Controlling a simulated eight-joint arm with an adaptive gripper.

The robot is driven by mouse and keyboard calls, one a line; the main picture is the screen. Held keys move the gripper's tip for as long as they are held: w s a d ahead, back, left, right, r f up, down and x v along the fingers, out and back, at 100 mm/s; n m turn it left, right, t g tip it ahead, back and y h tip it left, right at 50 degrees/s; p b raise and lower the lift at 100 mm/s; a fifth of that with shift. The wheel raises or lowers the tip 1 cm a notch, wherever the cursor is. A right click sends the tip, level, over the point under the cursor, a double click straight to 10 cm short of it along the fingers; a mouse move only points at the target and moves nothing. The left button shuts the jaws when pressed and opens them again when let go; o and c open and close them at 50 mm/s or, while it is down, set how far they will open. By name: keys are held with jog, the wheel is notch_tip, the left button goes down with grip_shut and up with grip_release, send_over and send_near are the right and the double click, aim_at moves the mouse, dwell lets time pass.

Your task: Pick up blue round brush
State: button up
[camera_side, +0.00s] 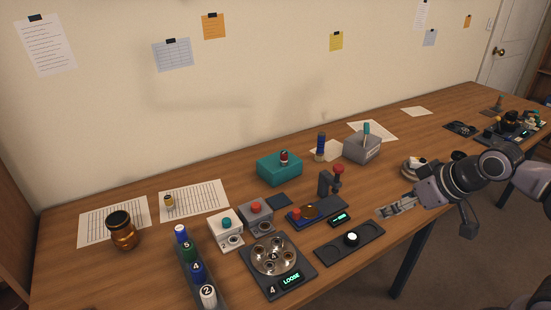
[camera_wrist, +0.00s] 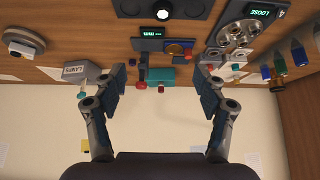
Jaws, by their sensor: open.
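The blue round brush appears to be the dark blue upright cylinder (camera_side: 320,142) with a pale lower end, standing at the back of the table between the teal box and the grey box in the side view.
A teal box (camera_side: 279,169) with a red-topped part stands left of the brush. A grey box (camera_side: 361,149) with a teal handle stands right of it. A red-knobbed fixture (camera_side: 326,184) stands in front. A round-plated station (camera_side: 273,257) and a bottle rack (camera_side: 213,280) occupy the front left.

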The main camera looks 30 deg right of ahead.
jog(key=c, duration=0.3)
jog(key=w+d+r+m, duration=0.25)
jog(key=w+r, duration=0.35)
jog(key=w, duration=0.5)
jog(key=m+g+h, duration=0.1)
jog(key=m+h, duration=0.1)
jog(key=m, duration=0.2)
send_over(323, 134)
jog(key=s+a, duration=0.1)
jog(key=s, duration=0.4)
notch_tip(323, 134, down, 8)
jog(key=shift+w+a+x, duration=0.1)
jog(key=shift+a+x, duration=0.05)
jog(key=shift+x, duration=2.35)
jog(key=shift+w+a+x, duration=0.1)
jog(key=shift+w+x, duration=0.05)
jog(key=shift+x, duration=2.35)
